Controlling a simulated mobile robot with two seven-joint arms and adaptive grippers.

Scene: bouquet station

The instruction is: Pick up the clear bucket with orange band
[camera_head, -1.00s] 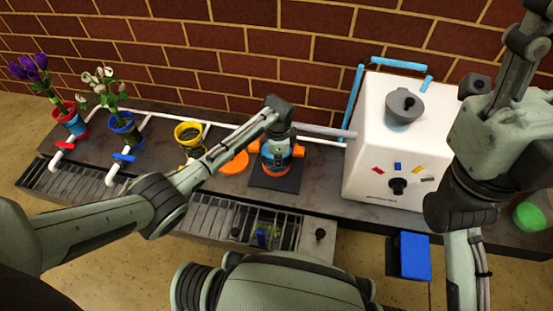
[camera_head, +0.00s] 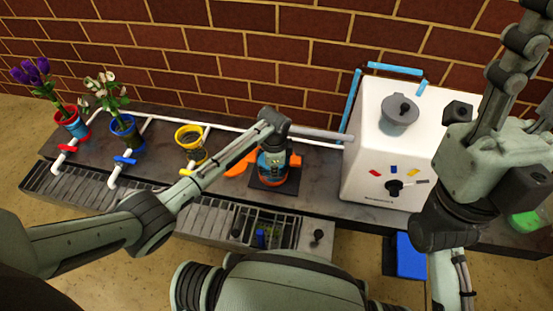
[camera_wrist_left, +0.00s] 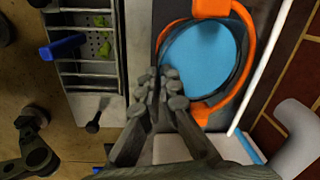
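The clear bucket with orange band (camera_head: 268,175) stands on a dark square pad on the counter, partly hidden behind my left gripper. In the left wrist view, the bucket (camera_wrist_left: 205,62) has a blue inside and orange parts on opposite sides of its rim. My left gripper (camera_head: 273,158) points down at it. In the left wrist view, its fingertips (camera_wrist_left: 157,85) are close together at the rim's near edge; whether they grip the rim I cannot tell. My right gripper (camera_head: 515,60) is raised at the far right, its fingers upward and partly cut off.
A white machine (camera_head: 385,165) with a grey lid stands right of the bucket. A yellow pot (camera_head: 190,143), a blue pot (camera_head: 123,128) and a red pot (camera_head: 72,122) stand to the left, the last two with flowers. A white pipe (camera_head: 225,128) runs behind. A grated drain (camera_head: 210,218) lies in front.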

